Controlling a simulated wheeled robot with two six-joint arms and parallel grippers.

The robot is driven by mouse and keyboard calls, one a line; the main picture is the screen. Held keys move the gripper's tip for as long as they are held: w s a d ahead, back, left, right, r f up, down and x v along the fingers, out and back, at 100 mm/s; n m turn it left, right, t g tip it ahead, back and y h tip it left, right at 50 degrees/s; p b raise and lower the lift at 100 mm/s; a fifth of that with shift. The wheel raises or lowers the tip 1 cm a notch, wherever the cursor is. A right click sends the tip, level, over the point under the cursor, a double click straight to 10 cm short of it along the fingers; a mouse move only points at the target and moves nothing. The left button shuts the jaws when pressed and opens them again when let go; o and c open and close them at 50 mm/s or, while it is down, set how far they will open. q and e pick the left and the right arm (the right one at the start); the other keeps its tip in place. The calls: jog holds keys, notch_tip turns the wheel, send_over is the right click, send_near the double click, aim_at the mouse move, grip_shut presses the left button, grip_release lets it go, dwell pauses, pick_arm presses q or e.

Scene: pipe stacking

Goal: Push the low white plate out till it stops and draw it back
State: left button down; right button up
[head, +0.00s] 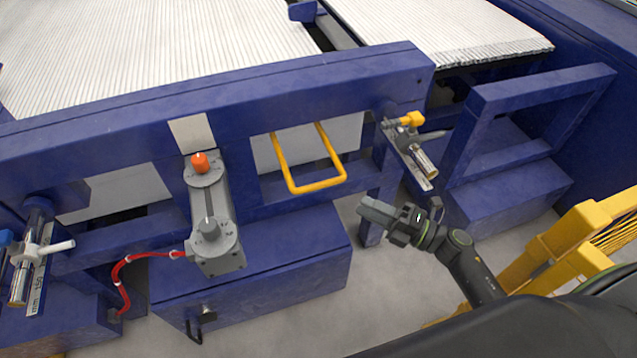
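A white plate (350,136) shows low in the opening under the blue beam, behind a yellow U-shaped handle (318,186). The handle sticks out toward me, and I cannot tell how it joins the plate. More white surface (112,190) shows in the opening at the left, and I cannot tell if it is the same plate. My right gripper (366,209) is right of and a little below the handle, apart from it. Its grey fingers look closed together with nothing between them. My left gripper is out of view.
A grey cylinder unit (212,215) with an orange cap stands left of the handle, with a red hose (122,275). A clamp with a yellow knob (412,119) sits at the beam's right end. A yellow frame (580,240) is at the right.

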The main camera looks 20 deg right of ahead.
aim_at(319, 183)
jog(key=p+x, duration=0.1)
jog(key=x, duration=1.1)
jog(key=shift+w+a+p, duration=0.25)
jog(key=shift+p, duration=0.05)
grip_shut()
